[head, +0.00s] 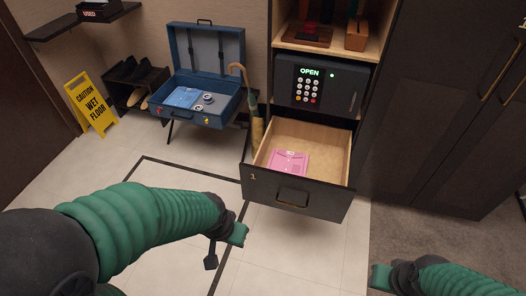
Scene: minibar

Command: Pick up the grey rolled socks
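Two small rounded items with grey or whitish and dark parts lie in the open blue suitcase (232,62); they may be the grey rolled socks (208,98), but they are too small to tell for sure. My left gripper (225,248) is over the floor in front of the drawer, well short of the suitcase. Its fingers are apart with nothing between them. My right gripper (382,278) is at the lower right, only partly in view, and its finger opening cannot be made out.
An open drawer (268,187) holds a pink folded item (288,162). Above it is a safe (345,90) reading OPEN. A cane (246,80) stands between suitcase and cabinet. A blue folded item (183,97) lies in the suitcase. A yellow wet-floor sign (91,103) and shoe rack (137,84) stand left.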

